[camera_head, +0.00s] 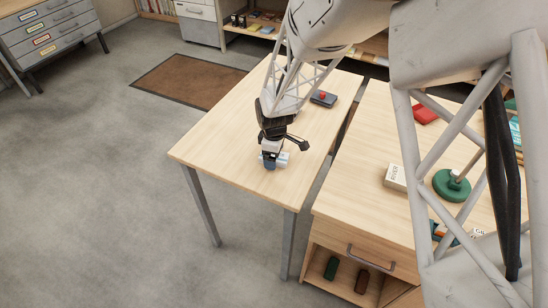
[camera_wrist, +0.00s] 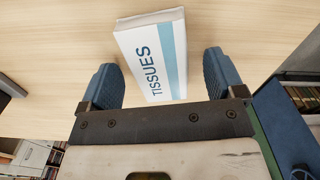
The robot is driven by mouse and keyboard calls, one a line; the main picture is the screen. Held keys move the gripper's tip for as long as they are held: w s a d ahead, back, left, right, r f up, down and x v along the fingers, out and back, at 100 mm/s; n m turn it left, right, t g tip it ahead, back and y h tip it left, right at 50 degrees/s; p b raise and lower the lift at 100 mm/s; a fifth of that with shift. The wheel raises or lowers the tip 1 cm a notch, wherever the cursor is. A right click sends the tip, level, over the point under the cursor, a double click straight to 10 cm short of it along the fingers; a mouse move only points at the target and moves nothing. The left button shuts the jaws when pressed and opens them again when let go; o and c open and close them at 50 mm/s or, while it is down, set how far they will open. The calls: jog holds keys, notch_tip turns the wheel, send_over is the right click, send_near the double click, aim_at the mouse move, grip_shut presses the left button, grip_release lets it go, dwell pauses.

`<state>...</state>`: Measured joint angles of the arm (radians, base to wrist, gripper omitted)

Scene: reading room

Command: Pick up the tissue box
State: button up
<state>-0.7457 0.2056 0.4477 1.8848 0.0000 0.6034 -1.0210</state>
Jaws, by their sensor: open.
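The tissue box (camera_wrist: 152,58) is white with a light-blue band and the word "TISSUES". In the wrist view it lies on the light wooden table, reaching between the blue fingers of my gripper (camera_wrist: 163,82). The fingers are open, one on each side; a gap shows on the right, and a smaller one on the left. In the head view my gripper (camera_head: 272,158) is low over the near part of the table (camera_head: 225,150). A small pale part of the tissue box (camera_head: 283,160) shows beside the fingers; the rest is hidden behind them.
A dark box with a red thing on it (camera_head: 323,98) lies farther back on the table. To the right, a second desk (camera_head: 350,205) holds a white box (camera_head: 395,177) and a green round stand (camera_head: 452,186). The table's left side is clear.

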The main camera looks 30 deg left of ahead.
dwell(0.5)
jog(key=c, duration=1)
jog(key=shift+r, duration=0.1)
jog(key=shift+r, duration=0.8)
jog(key=shift+s+d+r, duration=0.1)
jog(key=shift+r, duration=0.8)
jog(key=s+d, duration=0.3)
jog(key=s, duration=0.1)
jog(key=s+d+r, duration=0.1)
jog(key=s+d, duration=0.6)
jog(key=shift+s+d+r, duration=0.2)
jog(key=shift+s, duration=0.2)
